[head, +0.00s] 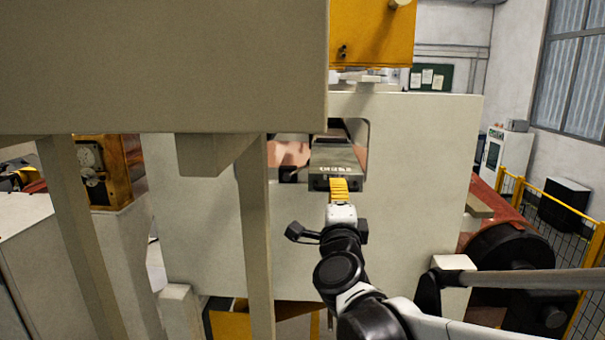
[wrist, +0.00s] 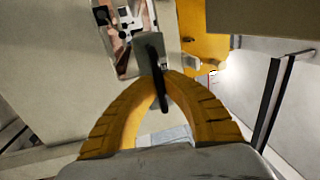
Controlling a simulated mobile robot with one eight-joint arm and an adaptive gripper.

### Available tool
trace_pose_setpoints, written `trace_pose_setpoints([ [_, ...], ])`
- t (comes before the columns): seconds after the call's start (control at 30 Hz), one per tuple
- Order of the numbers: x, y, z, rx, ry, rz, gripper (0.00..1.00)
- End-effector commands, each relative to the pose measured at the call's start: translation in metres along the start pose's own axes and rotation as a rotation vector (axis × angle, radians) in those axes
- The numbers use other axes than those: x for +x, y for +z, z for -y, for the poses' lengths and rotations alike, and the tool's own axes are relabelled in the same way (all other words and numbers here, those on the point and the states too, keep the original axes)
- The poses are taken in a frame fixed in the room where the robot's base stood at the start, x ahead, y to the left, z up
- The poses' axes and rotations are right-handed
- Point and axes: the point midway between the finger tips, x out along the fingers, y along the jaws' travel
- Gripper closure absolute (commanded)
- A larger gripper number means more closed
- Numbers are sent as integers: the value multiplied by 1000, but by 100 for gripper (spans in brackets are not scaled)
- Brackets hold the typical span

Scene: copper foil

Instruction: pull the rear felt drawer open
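The felt drawer (head: 338,158) is a grey metal unit in a rounded opening of the large pale panel. Its front faces me, with small pale lettering I cannot read. My gripper (head: 339,186) is at its front, with yellow fingers. In the wrist view, the drawer's grey metal (wrist: 144,45) lies just beyond the fingertips. A dark bar handle (wrist: 158,72) runs between the two curved yellow fingers of my gripper (wrist: 163,77), whose tips close around it. How far the drawer stands out of the opening is hard to tell.
The pale panel (head: 420,190) surrounds the opening. A large beige block (head: 160,65) overhangs at upper left, with a post (head: 257,230) below it. A yellow housing (head: 372,35) sits above. A dark roller (head: 515,265) and yellow fence (head: 550,200) stand at right.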

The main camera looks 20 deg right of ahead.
Motion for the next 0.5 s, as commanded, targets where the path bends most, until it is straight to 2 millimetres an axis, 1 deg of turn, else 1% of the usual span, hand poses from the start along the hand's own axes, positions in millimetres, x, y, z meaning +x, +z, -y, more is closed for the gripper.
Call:
trace_pose_setpoints([
  [0.03,-12,1,4,2,1,3,100],
  [0.2,-45,1,10,2,1,3,100],
  [0.3,-60,1,12,1,0,2,100],
  [0.5,-77,0,14,1,0,1,100],
])
